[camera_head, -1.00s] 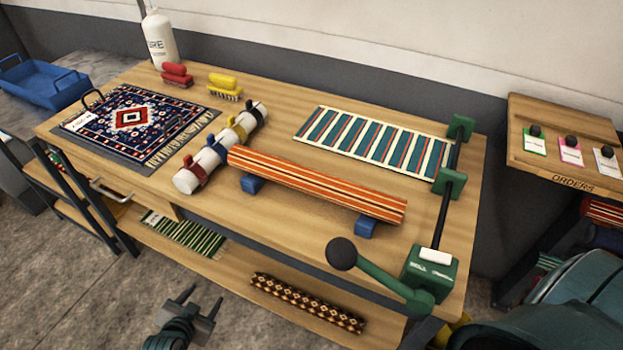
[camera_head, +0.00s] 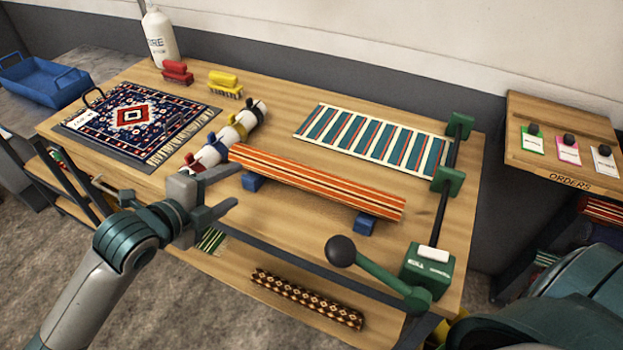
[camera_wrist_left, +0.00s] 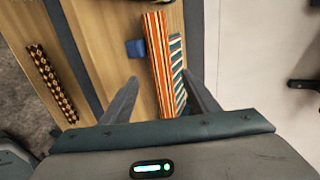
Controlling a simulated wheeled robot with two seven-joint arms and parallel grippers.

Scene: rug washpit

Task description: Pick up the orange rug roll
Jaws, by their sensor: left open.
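The orange striped rug roll (camera_head: 315,184) lies across two blue blocks on the wooden table, with one block (camera_head: 365,223) under its right end and the other (camera_head: 252,182) near its left end. My right gripper is not in view.
A white roller with straps (camera_head: 236,135) lies just left of the roll. A green clamp with a black-knobbed lever (camera_head: 340,250) stands at right. A striped teal rug (camera_head: 375,140) lies behind. A brown patterned roll (camera_head: 306,299) lies on the lower shelf.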

